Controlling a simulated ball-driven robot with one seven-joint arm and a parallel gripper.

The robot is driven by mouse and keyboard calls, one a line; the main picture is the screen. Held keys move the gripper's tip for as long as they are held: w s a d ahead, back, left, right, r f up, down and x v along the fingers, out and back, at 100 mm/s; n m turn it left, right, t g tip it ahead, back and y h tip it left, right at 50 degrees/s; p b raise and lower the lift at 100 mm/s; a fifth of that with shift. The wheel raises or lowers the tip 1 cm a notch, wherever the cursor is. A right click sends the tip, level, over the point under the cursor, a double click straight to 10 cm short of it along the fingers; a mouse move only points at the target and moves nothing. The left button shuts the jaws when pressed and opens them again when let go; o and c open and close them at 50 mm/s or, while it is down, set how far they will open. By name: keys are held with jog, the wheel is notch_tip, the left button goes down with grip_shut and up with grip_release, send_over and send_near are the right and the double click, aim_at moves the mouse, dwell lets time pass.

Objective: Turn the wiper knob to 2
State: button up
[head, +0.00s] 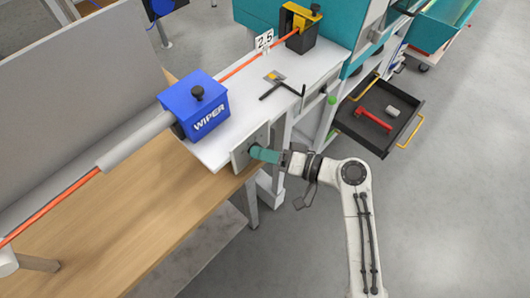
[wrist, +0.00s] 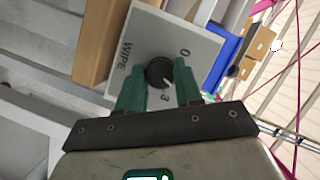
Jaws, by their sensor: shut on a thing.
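The wiper knob (wrist: 159,73) is a round dark knob on a light grey panel (wrist: 190,38), marked "WIPE", "0" and "3". A small pale mark on its rim points toward the lower right in the wrist view, between "0" and "3" and nearer "3". Any numbers between are hidden, at least partly by a finger. My gripper (wrist: 160,76) has a green finger on each side of the knob and is shut on it. In the head view the panel (head: 240,152) faces my gripper (head: 255,153), and the knob is hidden.
The blue wiper box (head: 207,108) sits on the white bench (head: 250,95), with an orange cable (head: 240,68) running through. A T-handled tool (head: 283,91) lies behind. An open drawer (head: 378,125) holds a red tool, right of my arm. Grey floor is clear at right.

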dwell(0.3)
jog(key=o, duration=1)
jog(key=shift+o, duration=0.2)
jog(key=b+v, duration=0.1)
jog(key=v, duration=0.9)
jog(key=shift+d+b, duration=0.3)
jog(key=shift+d, duration=0.05)
jog(key=shift+s, duration=0.1)
jog(key=s+d+f+m+g+h, duration=0.1)
jog(key=s+d+f+g+h, duration=0.1)
jog(key=s+d+f+h, duration=0.8)
jog(key=s+d+f+m+g+h, duration=0.1)
jog(key=s+d+h, duration=0.4)
jog(key=s+d, duration=0.5)
jog(key=s+f+g, duration=0.1)
jog(key=s, duration=0.2)
jog(key=shift+s+m, duration=0.3)
jog(key=shift+m, duration=0.1)
